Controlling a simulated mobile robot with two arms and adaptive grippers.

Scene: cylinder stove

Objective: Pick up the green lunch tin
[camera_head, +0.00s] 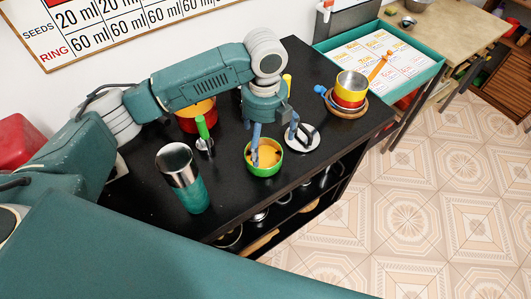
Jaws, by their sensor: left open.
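A green round tin (264,170), open at the top with a yellow-orange inside, stands on the black table near its front edge. I take it for the lunch tin. My left gripper (275,145) is above it, pointing down and open. One finger reaches over or into the tin's opening; the other is to the right of the rim, over a white round plate or lid (312,143). I cannot tell whether either finger touches the tin. My right gripper is not in view.
A teal cylinder with a steel top (192,192) stands to the left on the black table (235,205). A red pot (196,120) and a green-handled tool (203,128) are behind. A stacked red-and-yellow pot (349,92) stands at right, beside a teal tray (430,72).

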